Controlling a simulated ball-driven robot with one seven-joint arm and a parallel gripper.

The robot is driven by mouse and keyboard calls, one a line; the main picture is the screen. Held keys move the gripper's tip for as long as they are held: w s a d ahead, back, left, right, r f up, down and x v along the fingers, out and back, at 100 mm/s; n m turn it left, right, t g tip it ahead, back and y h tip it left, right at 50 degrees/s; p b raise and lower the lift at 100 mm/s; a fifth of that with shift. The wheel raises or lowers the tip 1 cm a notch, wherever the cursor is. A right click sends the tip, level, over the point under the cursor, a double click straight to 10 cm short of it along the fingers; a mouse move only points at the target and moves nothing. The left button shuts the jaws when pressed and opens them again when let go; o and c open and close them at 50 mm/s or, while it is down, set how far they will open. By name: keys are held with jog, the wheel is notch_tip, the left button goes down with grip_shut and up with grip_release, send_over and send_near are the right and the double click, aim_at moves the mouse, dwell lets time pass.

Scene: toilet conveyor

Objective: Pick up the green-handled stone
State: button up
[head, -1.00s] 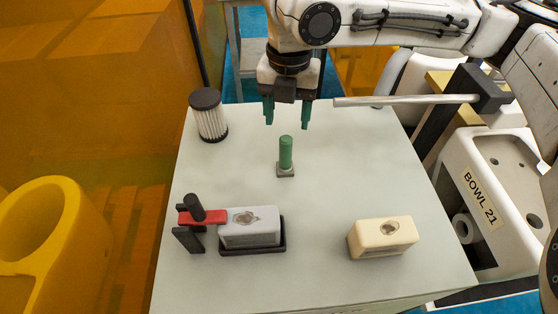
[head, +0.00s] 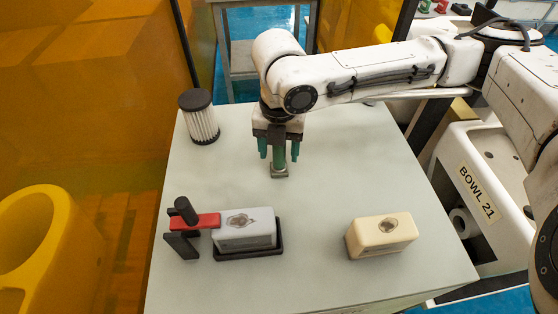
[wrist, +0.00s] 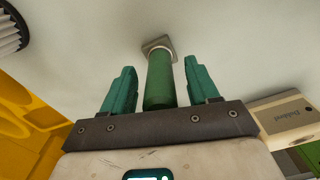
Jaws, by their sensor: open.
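The green-handled stone stands upright on the pale table, its green handle (head: 279,157) rising from a small square grey stone base (head: 279,172). My gripper (head: 279,155) is open above the base, with one green finger on each side of the handle. In the wrist view the handle (wrist: 160,80) lies between the two open fingertips (wrist: 161,72), with a visible gap on both sides. The stone base (wrist: 157,44) shows beyond the fingertips.
A black-capped pleated filter (head: 199,118) stands at the table's (head: 310,270) back left. A grey block (head: 244,229) sits in a black tray beside a red-and-black clamp (head: 195,222). A cream block (head: 381,235) lies front right. The table between is clear.

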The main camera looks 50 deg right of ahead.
jog(key=shift+f, duration=0.4)
grip_shut()
jog(key=shift+r, duration=0.2)
dwell(0.3)
